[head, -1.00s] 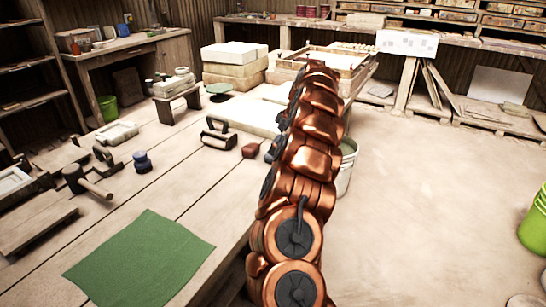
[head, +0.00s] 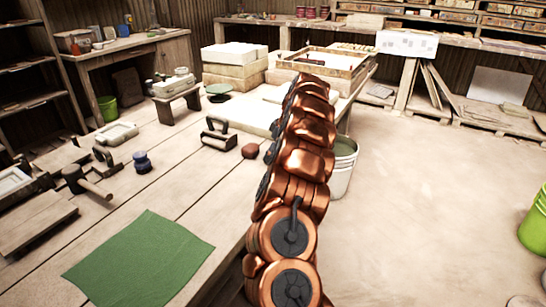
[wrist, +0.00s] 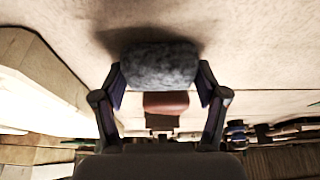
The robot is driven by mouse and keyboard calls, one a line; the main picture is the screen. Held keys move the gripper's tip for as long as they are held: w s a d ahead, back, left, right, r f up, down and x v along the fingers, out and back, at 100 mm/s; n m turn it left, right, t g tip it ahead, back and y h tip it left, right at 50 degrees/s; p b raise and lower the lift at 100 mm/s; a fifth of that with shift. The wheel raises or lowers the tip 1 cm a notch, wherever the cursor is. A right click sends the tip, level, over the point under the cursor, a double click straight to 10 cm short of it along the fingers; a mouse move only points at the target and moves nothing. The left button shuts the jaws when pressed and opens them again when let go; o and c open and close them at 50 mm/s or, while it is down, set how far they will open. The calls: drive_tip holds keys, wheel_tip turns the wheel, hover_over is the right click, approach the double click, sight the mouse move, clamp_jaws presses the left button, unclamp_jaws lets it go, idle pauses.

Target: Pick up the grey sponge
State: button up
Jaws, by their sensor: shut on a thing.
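The grey sponge (wrist: 160,66), dark and rough, shows in the wrist view between the two fingers of my gripper (wrist: 161,78). The fingers are shut on its left and right sides. A dark shadow lies on the pale surface behind it; I cannot tell the exact gap. In the head view my copper arm hides my gripper and the sponge.
A reddish-brown lump (head: 250,151) and a black-handled tool (head: 218,134) lie on the plank table. A green cloth (head: 138,258) covers the near part. A bucket (head: 343,168) stands right of my arm. The floor at right is mostly clear.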

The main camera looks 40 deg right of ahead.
drive_tip(key=shift+c, duration=0.5)
drive_tip(key=shift+r, duration=1.85)
drive_tip(key=shift+s+a, duration=0.15)
drive_tip(key=shift+s, duration=0.4)
drive_tip(key=s+a, duration=0.2)
drive_tip(key=s, duration=0.5)
drive_tip(key=s+a+r, duration=0.1)
drive_tip(key=s+a, duration=0.1)
drive_tip(key=s, duration=0.5)
drive_tip(key=shift+a+r, duration=0.15)
drive_tip(key=shift+a, duration=0.15)
drive_tip(key=shift+s, duration=0.1)
